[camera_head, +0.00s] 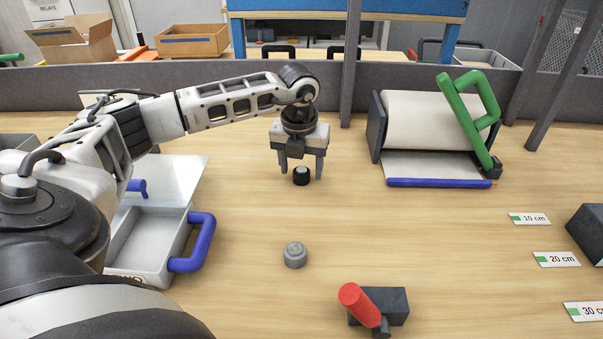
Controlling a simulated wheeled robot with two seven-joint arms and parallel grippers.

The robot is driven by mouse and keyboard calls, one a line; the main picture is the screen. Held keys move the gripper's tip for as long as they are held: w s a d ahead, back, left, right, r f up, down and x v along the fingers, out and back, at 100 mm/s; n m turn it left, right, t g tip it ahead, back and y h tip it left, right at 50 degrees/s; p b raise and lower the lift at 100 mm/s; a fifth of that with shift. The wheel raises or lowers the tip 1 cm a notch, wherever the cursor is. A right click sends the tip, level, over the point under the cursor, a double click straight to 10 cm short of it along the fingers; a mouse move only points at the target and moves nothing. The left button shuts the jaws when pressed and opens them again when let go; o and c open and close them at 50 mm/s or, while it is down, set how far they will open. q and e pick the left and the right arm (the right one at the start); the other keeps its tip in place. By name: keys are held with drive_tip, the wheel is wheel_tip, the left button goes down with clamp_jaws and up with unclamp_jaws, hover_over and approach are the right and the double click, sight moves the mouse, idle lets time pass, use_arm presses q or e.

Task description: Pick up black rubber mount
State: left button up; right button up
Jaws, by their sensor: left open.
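The black rubber mount (301,176) is a small, dark, round piece with a lighter top, standing on the wooden table near the middle. My left gripper (301,172) points down directly over it, with its two fingers open on either side of the mount. I cannot tell whether the fingers touch it. My right gripper is not in view.
A grey round piece (295,255) stands nearer on the table. A red-handled tool (358,303) on a dark block lies in front. A grey tray with a blue handle (202,243) is at left. A paper roll holder with a green handle (428,120) stands at right.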

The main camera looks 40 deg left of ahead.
use_arm(q)
drive_tip(key=shift+f, duration=0.15)
drive_tip(key=shift+c, duration=0.3)
drive_tip(key=c, duration=1)
